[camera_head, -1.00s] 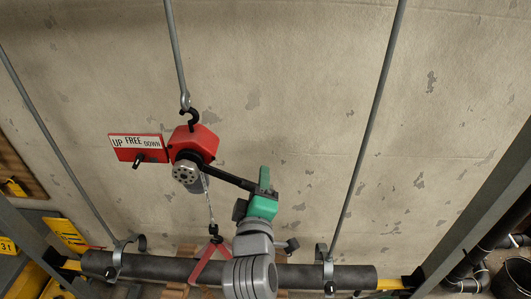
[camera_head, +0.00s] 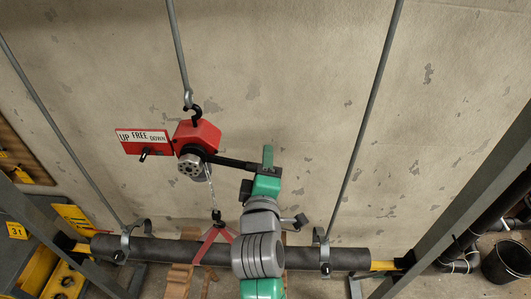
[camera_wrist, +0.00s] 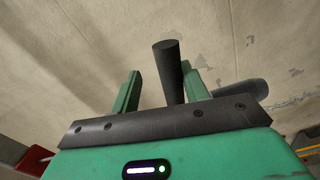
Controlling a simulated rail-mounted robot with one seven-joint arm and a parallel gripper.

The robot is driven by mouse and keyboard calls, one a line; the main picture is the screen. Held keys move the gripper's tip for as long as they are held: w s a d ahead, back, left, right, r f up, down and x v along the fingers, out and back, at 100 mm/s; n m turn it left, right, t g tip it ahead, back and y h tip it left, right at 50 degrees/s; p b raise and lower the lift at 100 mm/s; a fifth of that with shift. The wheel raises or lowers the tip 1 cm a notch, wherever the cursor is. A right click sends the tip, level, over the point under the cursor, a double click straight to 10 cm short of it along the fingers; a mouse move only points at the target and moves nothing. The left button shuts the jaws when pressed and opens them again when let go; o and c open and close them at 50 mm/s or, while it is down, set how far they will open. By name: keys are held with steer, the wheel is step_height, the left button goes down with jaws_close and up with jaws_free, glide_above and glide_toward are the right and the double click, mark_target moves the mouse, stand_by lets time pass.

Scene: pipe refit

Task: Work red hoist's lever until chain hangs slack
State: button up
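The red hoist (camera_head: 197,136) hangs from a hook on a ceiling rod. Its label plate (camera_head: 144,142) reads UP, FREE, DOWN, with a small black knob (camera_head: 146,154) below; I cannot tell its setting. The black lever (camera_head: 235,163) reaches right, sloping slightly down. The chain (camera_head: 210,188) runs straight down to a hook on the red sling (camera_head: 214,243) around the dark pipe (camera_head: 180,250). My green gripper (camera_head: 268,165) is at the lever's outer end. In the wrist view the lever (camera_wrist: 168,72) stands between my parted fingers (camera_wrist: 160,92), with a gap at the left finger.
Two pipe clamps (camera_head: 122,245) on hanging rods stand around the pipe, left and right. Grey posts (camera_head: 470,205) flank the work area. Wooden blocks (camera_head: 180,265) are below the pipe. A dark bucket (camera_head: 510,262) stands at the right. The wall behind is bare.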

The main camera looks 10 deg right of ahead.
step_height(320, 180, up, 2)
steer(key=shift+r+n+p, duration=0.1)
steer(key=shift+n+p, duration=0.2)
steer(key=shift+p, duration=0.15)
steer(key=shift+d+r+n, duration=0.1)
steer(key=shift+r+n, duration=0.3)
steer(key=shift+r, duration=0.45)
steer(key=shift+n, duration=0.7)
steer(key=shift+a+r, duration=0.25)
steer(key=shift+r, duration=0.75)
steer(key=shift+a+r, duration=0.25)
steer(key=shift+r, duration=0.7)
